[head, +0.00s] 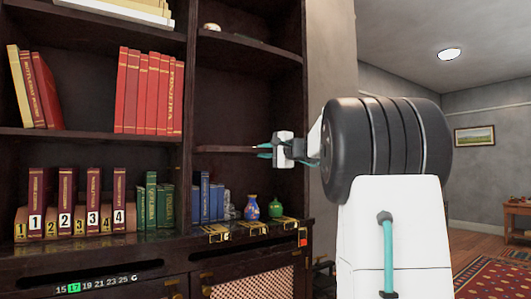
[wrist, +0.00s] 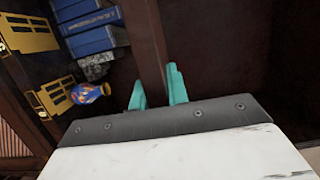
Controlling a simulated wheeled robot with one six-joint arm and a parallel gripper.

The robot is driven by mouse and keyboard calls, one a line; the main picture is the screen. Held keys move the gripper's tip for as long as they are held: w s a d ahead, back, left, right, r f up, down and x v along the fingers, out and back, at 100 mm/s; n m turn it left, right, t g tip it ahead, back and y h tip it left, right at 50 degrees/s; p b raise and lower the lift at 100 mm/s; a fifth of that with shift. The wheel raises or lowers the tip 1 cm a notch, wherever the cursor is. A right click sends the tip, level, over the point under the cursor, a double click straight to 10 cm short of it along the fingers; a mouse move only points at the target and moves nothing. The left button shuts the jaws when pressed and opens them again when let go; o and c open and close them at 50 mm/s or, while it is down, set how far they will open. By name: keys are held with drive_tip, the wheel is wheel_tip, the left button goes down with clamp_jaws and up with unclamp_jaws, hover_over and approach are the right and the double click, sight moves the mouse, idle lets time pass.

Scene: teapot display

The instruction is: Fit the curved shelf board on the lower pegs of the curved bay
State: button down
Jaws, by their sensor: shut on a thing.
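The curved shelf board (head: 225,149) shows as a thin dark board, nearly level, inside the right-hand bay (head: 247,92) of the dark bookcase. My gripper (head: 264,151) is shut on the board's front edge. In the wrist view the board (wrist: 147,42) appears as a brown strip seen edge-on, running away from between the teal fingers (wrist: 156,82). The board's left end looks close to the upright divider. The lower pegs are not visible, so I cannot tell whether the board rests on them.
Below the board, blue books (head: 208,200), a blue vase (head: 252,208) and a green vase (head: 275,208) stand on the bay's bottom ledge. Brass pieces (head: 219,234) lie in front. A fixed upper shelf (head: 247,50) is above. The left bay holds red books (head: 148,92).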

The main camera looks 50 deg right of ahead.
drive_tip(key=shift+w+d+r, duration=0.1)
drive_tip(key=shift+w+d, duration=0.3)
drive_tip(key=shift+w, duration=1.35)
drive_tip(key=shift+w+d, duration=0.4)
drive_tip(key=shift+w, duration=1.35)
drive_tip(key=shift+w+d+r, duration=0.1)
drive_tip(key=shift+w+d, duration=0.3)
drive_tip(key=shift+w, duration=1.35)
drive_tip(key=c, duration=1.3)
unclamp_jaws()
drive_tip(key=shift+f, duration=0.25)
drive_tip(key=shift+s+d+r, duration=0.1)
drive_tip(key=shift+s, duration=1.9)
drive_tip(key=shift+s+d, duration=0.1)
drive_tip(key=shift+s, duration=1.85)
